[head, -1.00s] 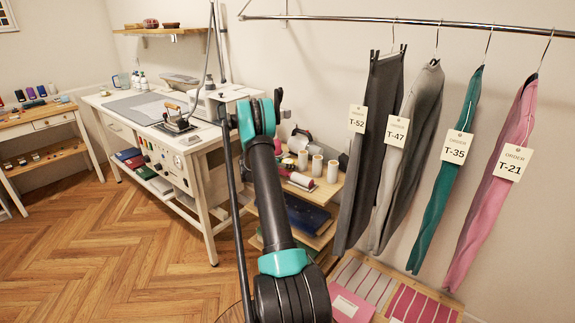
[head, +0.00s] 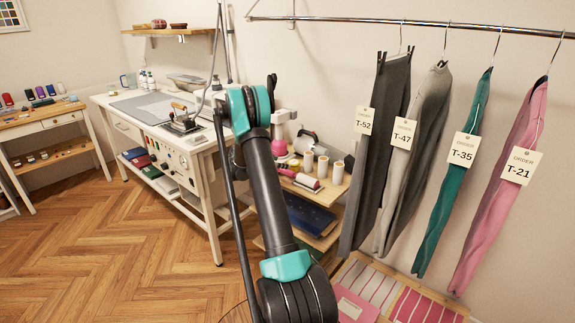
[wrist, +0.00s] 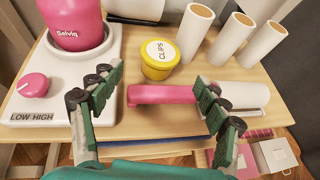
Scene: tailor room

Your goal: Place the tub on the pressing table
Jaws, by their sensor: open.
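The tub is a small round yellow container with a white lid marked CLIPS (wrist: 160,58), upright on a wooden shelf in the wrist view. My gripper (wrist: 160,80) is open and empty. Its two green-padded fingers are spread on the near side of the tub, apart from it. A pink roller handle (wrist: 165,94) lies between the fingers, in front of the tub. The pressing table (head: 150,112) is white, at the left, with an iron (head: 186,120) and a grey mat on top.
A pink Selviq pot (wrist: 75,22) on a white heater base (wrist: 60,110) stands left of the tub. Several white paper tubes (wrist: 233,38) stand to the right. Wood floor at left is clear.

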